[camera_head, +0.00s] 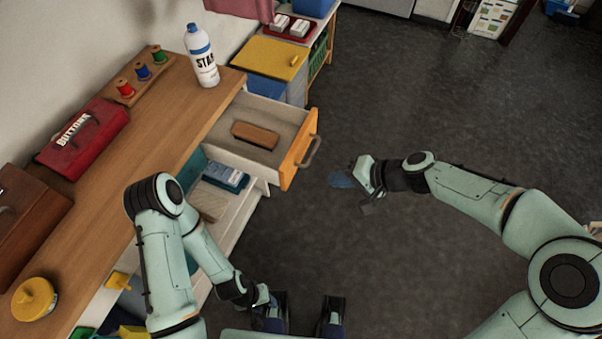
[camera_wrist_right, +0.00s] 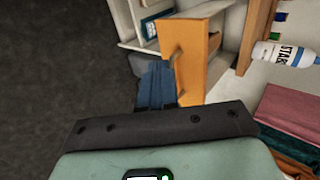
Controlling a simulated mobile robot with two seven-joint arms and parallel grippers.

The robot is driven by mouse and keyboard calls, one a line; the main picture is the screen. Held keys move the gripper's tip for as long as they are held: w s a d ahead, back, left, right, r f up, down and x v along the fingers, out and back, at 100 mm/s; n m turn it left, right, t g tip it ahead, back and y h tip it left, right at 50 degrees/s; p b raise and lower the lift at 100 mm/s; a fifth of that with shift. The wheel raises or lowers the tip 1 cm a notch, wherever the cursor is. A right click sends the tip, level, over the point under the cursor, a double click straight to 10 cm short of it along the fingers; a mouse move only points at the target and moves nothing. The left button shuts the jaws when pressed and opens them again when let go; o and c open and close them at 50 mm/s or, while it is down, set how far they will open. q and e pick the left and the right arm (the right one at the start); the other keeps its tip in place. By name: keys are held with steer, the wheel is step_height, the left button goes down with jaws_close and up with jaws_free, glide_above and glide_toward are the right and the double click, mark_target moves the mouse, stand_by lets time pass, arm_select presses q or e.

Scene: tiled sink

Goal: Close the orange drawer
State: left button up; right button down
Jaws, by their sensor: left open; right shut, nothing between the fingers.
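The orange drawer (camera_head: 299,150) is pulled out from the wooden counter, its orange front facing right with a grey handle (camera_head: 311,153). A brown block (camera_head: 255,134) lies inside it. My right gripper (camera_head: 341,181) is shut and empty, a little to the right of and below the drawer front, apart from it in the head view. In the right wrist view its blue fingers (camera_wrist_right: 157,84) appear beside the orange front (camera_wrist_right: 199,55) and handle (camera_wrist_right: 178,67); contact cannot be told there. My left gripper (camera_head: 304,314) is open and empty low in the head view, away from the drawer.
The counter (camera_head: 160,125) holds a white bottle (camera_head: 202,57), thread spools (camera_head: 142,73), a red buttons box (camera_head: 82,138) and a yellow round tin (camera_head: 35,298). Open shelves below hold a teal box (camera_head: 225,176). The dark floor (camera_head: 400,90) right of the drawer is clear.

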mark_target(288, 178)
arm_select(q)
steer(key=shift+r+p, duration=0.45)
arm_select(e)
steer(key=shift+a+r+x, duration=0.25)
steer(key=shift+r+x, duration=0.05)
steer(key=shift+x, duration=1.75)
steer(key=shift+a+r+x, duration=0.3)
steer(key=shift+x, duration=1.75)
steer(key=shift+a+r+x, duration=0.25)
steer(key=shift+r+x, duration=0.05)
steer(key=shift+x, duration=1.75)
steer(key=shift+w, duration=0.15)
